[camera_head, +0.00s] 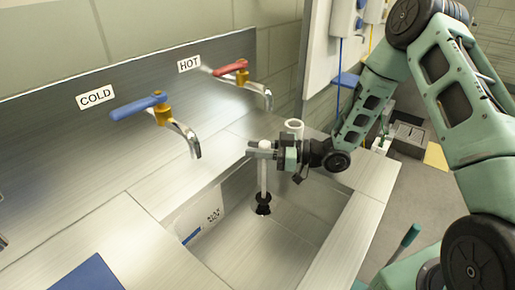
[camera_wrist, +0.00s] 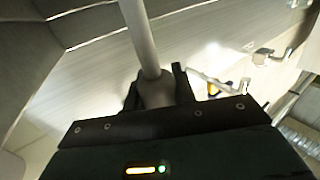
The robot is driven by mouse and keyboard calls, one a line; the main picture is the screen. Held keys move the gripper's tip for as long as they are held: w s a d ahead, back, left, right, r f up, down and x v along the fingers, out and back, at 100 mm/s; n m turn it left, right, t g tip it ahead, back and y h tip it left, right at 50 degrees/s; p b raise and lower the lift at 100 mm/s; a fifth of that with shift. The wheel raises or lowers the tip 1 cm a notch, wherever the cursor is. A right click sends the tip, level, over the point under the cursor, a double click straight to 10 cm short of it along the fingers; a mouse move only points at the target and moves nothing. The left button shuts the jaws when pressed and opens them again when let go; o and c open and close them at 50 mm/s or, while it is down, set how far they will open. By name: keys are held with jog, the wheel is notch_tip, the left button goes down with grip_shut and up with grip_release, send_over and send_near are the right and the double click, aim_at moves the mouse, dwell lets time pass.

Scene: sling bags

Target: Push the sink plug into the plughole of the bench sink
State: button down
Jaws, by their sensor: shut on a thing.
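The sink plug (camera_head: 263,197) is a black piece at the lower end of a pale upright handle (camera_head: 263,176). My gripper (camera_head: 262,151) is shut on the upper part of this handle, above the bench sink (camera_head: 226,247). The dark plughole (camera_head: 263,210) shows at the sink floor, directly below the plug. They look very close or touching; I cannot tell whether the plug is seated. In the wrist view, the pale handle (camera_wrist: 139,35) runs between the fingers of my gripper (camera_wrist: 157,88). The plug's black end is not clear there.
The blue COLD tap (camera_head: 140,106) and red HOT tap (camera_head: 231,68) stand behind the sink, spouts toward me. A white round thing (camera_head: 294,124) is just behind my gripper. A blue sheet (camera_head: 88,274) lies front left.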

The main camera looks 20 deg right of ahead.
aim_at(264, 176)
jog(key=shift+f+b, duration=0.65)
jog(key=shift+f, duration=0.2)
jog(key=shift+s+f, duration=0.1)
jog(key=shift+f, duration=0.2)
